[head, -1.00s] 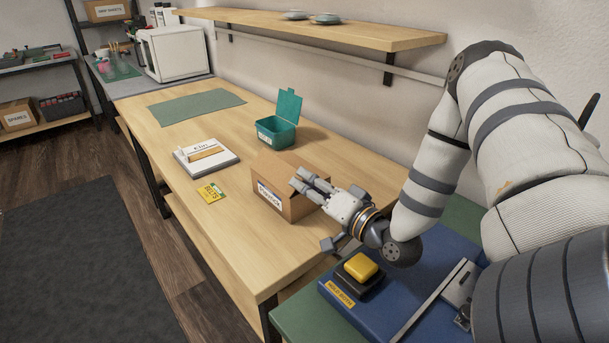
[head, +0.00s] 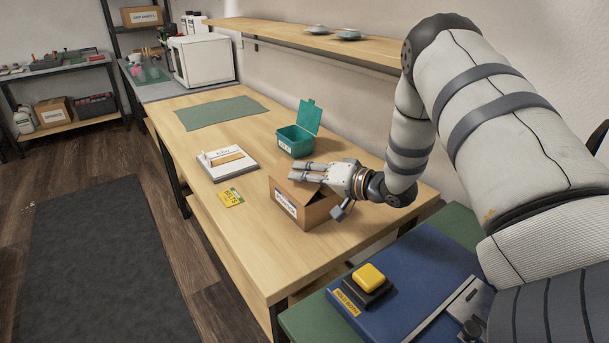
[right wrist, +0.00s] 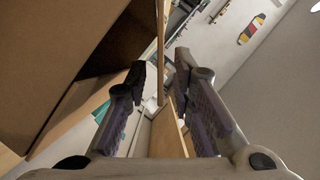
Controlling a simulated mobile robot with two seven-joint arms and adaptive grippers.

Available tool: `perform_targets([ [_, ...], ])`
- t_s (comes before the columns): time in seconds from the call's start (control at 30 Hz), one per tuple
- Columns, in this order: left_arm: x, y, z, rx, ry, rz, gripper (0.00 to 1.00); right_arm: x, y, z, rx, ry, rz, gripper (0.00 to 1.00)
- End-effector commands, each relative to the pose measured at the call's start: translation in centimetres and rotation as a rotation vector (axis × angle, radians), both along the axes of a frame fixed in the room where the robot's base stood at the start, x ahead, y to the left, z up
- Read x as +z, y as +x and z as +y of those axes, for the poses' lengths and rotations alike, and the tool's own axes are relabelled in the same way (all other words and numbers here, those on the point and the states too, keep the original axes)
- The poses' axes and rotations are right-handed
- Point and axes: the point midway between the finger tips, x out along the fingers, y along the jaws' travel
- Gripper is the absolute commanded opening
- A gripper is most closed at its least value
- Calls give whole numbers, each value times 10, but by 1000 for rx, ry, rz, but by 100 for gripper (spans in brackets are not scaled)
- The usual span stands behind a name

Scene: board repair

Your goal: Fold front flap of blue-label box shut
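The cardboard box (head: 312,215) stands on the wooden workbench, with a white and dark-blue label (head: 286,204) on its front side. My right gripper (head: 291,172) is over the box's top, its fingers pointing left. It hides much of the top, so the flaps' positions are hard to tell. In the right wrist view, brown cardboard (right wrist: 50,50) fills the left side. The two fingers (right wrist: 161,66) are apart there, with a thin brown panel edge (right wrist: 161,30) showing in the gap. I cannot tell whether they touch it. My left gripper is out of view.
An open teal container (head: 297,138) stands behind the box. A blue case with a yellow button (head: 369,277) is in front. The bench's front left is clear.

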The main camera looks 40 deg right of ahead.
Motion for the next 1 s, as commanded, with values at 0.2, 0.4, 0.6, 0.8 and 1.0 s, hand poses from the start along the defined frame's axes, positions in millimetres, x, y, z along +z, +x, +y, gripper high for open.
perform_targets([
  [0.2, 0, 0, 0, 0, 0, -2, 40, -1, 4, 1, -1, 1, 0, 22],
  [0.4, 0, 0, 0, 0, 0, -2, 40, -1, 4, 1, -1, 1, 0, 0],
  [0.6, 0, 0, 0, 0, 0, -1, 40, -1, 3, 0, -1, 4, -1, 0],
  [0.8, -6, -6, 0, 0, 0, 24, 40, -14, 2, -7, -5, 201, -18, 0],
  [1.0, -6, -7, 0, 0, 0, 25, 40, -13, 2, -7, -1, 249, -24, 0],
])
